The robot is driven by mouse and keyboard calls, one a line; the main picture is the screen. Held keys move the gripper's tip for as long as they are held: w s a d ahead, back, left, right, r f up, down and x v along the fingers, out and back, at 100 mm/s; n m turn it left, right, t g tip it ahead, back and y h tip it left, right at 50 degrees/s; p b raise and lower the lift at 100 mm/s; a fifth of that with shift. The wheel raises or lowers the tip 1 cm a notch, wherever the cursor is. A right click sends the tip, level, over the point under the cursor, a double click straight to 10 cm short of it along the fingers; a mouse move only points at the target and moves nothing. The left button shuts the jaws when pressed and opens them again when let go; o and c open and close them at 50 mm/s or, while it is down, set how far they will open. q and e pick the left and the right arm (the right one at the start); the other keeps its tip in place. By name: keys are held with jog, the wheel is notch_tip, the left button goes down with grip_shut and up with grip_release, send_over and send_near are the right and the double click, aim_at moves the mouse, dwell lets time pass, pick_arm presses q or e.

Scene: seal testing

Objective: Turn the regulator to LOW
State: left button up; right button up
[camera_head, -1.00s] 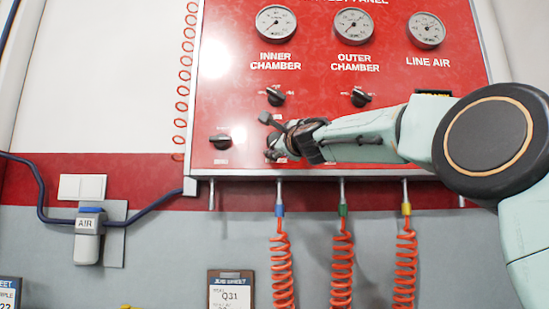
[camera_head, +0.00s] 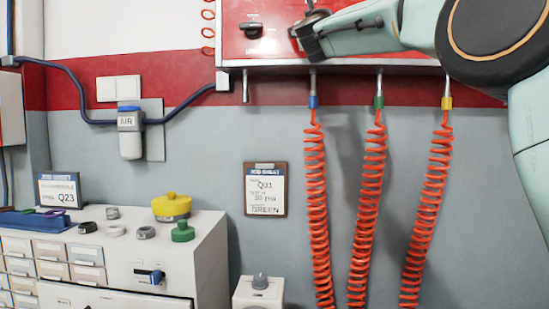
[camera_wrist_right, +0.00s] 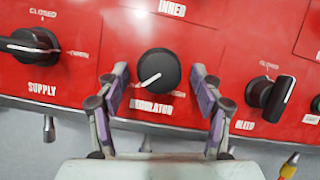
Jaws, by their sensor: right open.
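The regulator (camera_wrist_right: 158,72) is a round black knob on the red panel, above a partly covered REGULATOR label. Its white pointer line points to the lower left. No LOW mark is readable. My right gripper (camera_wrist_right: 158,80) is open, with one finger on each side of the knob in the wrist view. Gaps show between the fingers and the knob, so it is not gripped. In the head view my right gripper (camera_head: 305,32) is at the panel's lower edge and hides the regulator. My left gripper is not in view.
The black SUPPLY handle (camera_wrist_right: 30,45) is left of the regulator, and the BLEED handle (camera_wrist_right: 270,95) is right of it. Orange coiled hoses (camera_head: 316,200) hang below the panel. A white cabinet (camera_head: 205,260) with small parts stands lower left.

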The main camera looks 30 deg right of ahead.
jog(key=n+g+y+p, duration=0.1)
jog(key=n+g+p, duration=0.1)
jog(key=n+p, duration=0.7)
jog(key=r+n+g+y+p, duration=0.1)
jog(key=n+g+y+p, duration=0.1)
jog(key=n+p, duration=0.7)
jog(key=n+g+y+p, duration=0.2)
jog(key=n+g+p, duration=0.1)
jog(key=n+p, duration=0.7)
jog(key=shift+s+d+r+n, duration=0.1)
jog(key=shift+r+n, duration=0.1)
jog(key=shift+n, duration=0.95)
jog(key=shift+s+r+n, duration=0.1)
jog(key=shift+r+n, duration=0.05)
jog(key=shift+n, duration=1)
